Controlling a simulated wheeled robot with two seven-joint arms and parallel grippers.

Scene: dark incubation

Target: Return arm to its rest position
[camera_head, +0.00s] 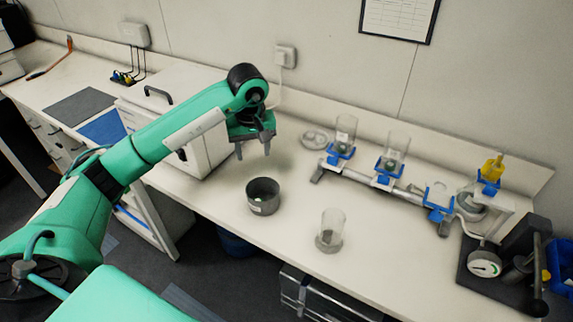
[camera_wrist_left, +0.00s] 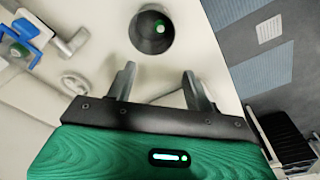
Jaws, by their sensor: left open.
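My left arm is green and reaches in from the left over the bench. Its left gripper (camera_head: 254,148) hangs above the bench, pointing down, with its fingers apart and nothing between them. The left wrist view also shows the gripper (camera_wrist_left: 157,82) empty. A dark round pot (camera_head: 262,204) stands on the bench below and in front of the gripper, apart from it. The pot (camera_wrist_left: 140,42) shows in the left wrist view beyond the fingertips, with a small pale green thing inside. My right gripper is not in view.
A clear glass cylinder (camera_head: 330,228) stands near the bench's front edge. A rail rack (camera_head: 365,178) with blue holders and glass cylinders lies along the back right. A gauge (camera_head: 484,262) sits at the far right. A white box (camera_head: 200,150) stands behind my arm.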

